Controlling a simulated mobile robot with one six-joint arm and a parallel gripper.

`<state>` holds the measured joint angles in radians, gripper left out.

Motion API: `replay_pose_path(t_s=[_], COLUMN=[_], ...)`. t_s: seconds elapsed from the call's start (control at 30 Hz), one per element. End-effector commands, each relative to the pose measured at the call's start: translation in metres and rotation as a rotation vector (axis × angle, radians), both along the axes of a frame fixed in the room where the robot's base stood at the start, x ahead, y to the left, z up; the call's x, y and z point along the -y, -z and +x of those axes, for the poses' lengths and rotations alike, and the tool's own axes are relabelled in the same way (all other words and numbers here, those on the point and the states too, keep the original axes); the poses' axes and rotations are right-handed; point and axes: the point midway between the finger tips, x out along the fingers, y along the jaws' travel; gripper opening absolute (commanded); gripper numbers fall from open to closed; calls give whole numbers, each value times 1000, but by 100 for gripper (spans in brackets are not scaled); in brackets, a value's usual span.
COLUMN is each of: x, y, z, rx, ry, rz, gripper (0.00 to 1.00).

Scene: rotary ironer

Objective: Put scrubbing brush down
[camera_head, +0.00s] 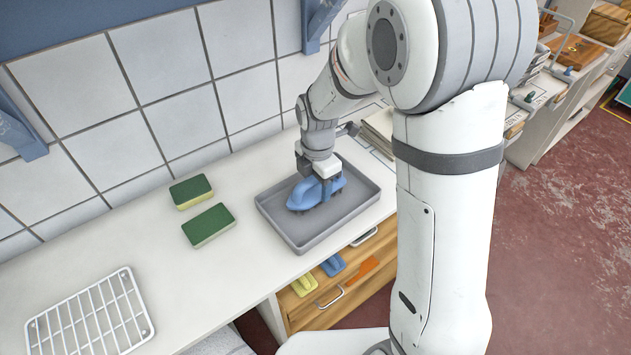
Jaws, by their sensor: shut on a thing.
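The blue scrubbing brush (304,196) is in the camera_head view, over the grey tray (281,235) on the white counter. My gripper (321,187) points down and is shut on the brush. The brush is level, inside the outline of the tray's rim. I cannot tell whether its underside touches the tray floor. My wrist and fingers partly cover the brush and the back of the tray.
Two green and yellow sponges (208,225) lie left of the tray. A white wire rack (91,316) is at the front left. A tiled wall (170,90) stands behind. Counter between rack and sponges is clear.

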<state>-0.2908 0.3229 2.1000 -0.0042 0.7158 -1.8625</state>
Motion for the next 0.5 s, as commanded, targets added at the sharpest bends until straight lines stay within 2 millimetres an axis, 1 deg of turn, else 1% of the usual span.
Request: replay_pose_path(t_s=[0.17, 0.27, 0.3, 0.5], x=[0, 0, 0, -1], y=[0, 3, 2, 2], z=[0, 0, 0, 0], rx=[1, 0, 0, 0], ry=[0, -1, -1, -1], rz=[1, 0, 0, 0], gripper=[34, 34, 56, 72])
